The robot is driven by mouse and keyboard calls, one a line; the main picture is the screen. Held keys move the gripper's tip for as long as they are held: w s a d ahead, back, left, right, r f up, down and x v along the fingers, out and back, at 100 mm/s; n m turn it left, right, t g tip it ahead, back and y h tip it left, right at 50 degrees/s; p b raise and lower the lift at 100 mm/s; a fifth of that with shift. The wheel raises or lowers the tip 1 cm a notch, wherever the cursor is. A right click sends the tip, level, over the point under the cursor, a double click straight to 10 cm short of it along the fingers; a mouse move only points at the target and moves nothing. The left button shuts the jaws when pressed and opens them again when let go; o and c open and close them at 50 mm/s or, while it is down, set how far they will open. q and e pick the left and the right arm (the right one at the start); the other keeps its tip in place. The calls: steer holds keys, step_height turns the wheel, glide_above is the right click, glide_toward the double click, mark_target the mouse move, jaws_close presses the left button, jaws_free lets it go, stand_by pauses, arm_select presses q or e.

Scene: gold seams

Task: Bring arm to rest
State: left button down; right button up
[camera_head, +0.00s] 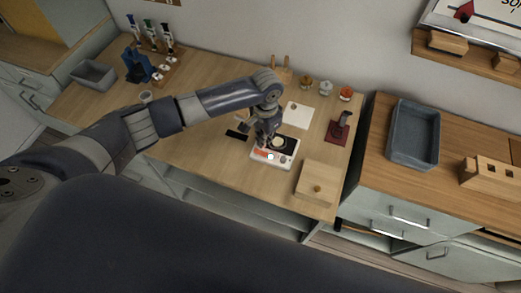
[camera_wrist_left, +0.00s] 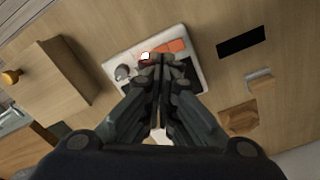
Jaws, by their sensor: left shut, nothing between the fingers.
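My left arm reaches in from the left over the wooden table. My left gripper (camera_head: 264,143) points down at a small white device (camera_head: 287,160) with an orange-red display, a dark area with a pale disc and a round grey knob. In the left wrist view the gripper (camera_wrist_left: 160,68) has its fingers together with nothing between them, in front of the white device (camera_wrist_left: 115,58) and hiding part of it. I cannot tell whether the fingertips touch it. My right gripper is not in view.
A wooden box (camera_head: 316,182) with a round knob stands right of the device. A dark red stand (camera_head: 338,131), a white sheet (camera_head: 298,114) and small jars (camera_head: 326,88) are nearby. A blue stand (camera_head: 137,65) and grey tray (camera_head: 93,75) are at the far left. Another grey tray (camera_head: 413,133) lies on the right counter.

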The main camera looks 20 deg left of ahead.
arm_select(q)
steer(key=s+d+t+h, duration=0.2)
steer(key=s+d+h, duration=0.1)
steer(key=s+d, duration=0.85)
steer(key=s+a+r+n+t+y, duration=0.1)
steer(key=s+a+r+n, duration=0.15)
steer(key=s+a, duration=0.45)
steer(key=s+a+r+n+t+y, duration=0.1)
steer(key=s+a+r+n+y, duration=0.15)
steer(key=s+a, duration=0.55)
step_height(320, 180, down, 31)
steer(key=a+g+b, duration=0.2)
steer(key=b, duration=0.4)
steer(key=s+a+f+b, duration=0.1)
steer(key=s+f+b, duration=0.1)
steer(key=s+f, duration=0.6)
steer(key=s+a+f+m+g+b, duration=0.1)
steer(key=s+a+f+b, duration=0.1)
steer(key=s+f, duration=0.6)
step_height(320, 180, down, 6)
steer(key=shift+s+f+b, duration=0.15)
steer(key=shift+s+b, duration=0.15)
steer(key=shift+b, duration=0.35)
